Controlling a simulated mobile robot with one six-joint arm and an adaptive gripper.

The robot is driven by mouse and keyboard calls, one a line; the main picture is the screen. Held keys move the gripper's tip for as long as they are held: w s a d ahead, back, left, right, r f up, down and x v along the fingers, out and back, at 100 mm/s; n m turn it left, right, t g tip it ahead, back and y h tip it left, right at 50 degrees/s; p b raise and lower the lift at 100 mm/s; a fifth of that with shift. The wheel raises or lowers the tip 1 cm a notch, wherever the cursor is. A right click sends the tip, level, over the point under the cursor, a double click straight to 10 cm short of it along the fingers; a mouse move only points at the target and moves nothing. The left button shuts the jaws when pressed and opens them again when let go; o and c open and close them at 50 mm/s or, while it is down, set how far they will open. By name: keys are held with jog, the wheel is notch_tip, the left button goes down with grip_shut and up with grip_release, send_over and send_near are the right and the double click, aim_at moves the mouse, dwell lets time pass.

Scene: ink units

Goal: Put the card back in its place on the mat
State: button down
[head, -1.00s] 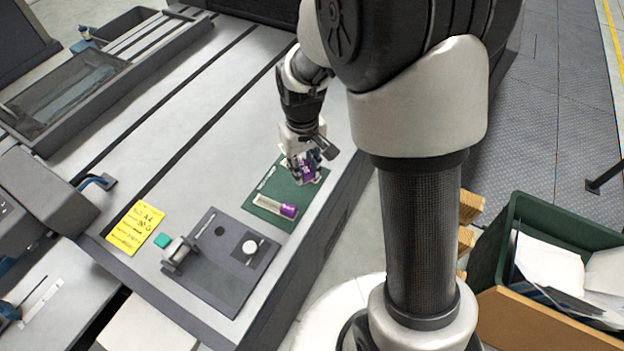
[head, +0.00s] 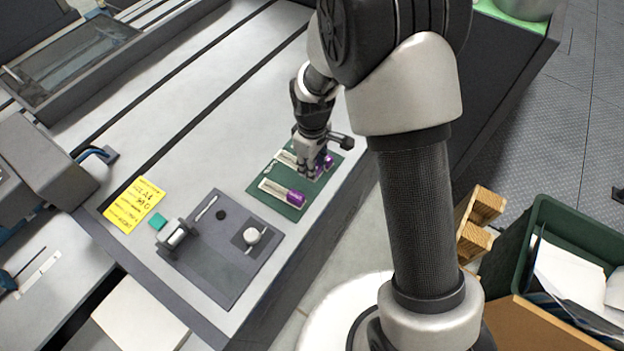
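A green mat (head: 257,176) lies near the table's right edge. On it lies a pale strip with a purple end (head: 296,197). Behind it is a second pale strip (head: 287,158), with a purple part (head: 328,160) beside my gripper's fingers. My gripper (head: 314,174) points down at this second piece, over the mat's far right part. The fingers partly cover it, and I cannot tell whether they are closed on it. A yellow card (head: 134,204) with dark handwriting lies flat on the table, left of the dark grey mat (head: 216,281).
The grey mat carries a small roller-like tool (head: 175,236), a thin pale rod (head: 206,208) and a round white knob (head: 252,235). A teal block (head: 158,221) sits by the yellow card. A green bin of papers (head: 545,235) stands on the floor at right. The table's middle is clear.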

aim_at(312, 184)
jog(key=shift+f+b, duration=0.75)
jog(key=shift+f, duration=2)
jog(key=shift+f, duration=0.15)
jog(key=c, duration=1.3)
grip_release()
jog(key=shift+c, duration=0.2)
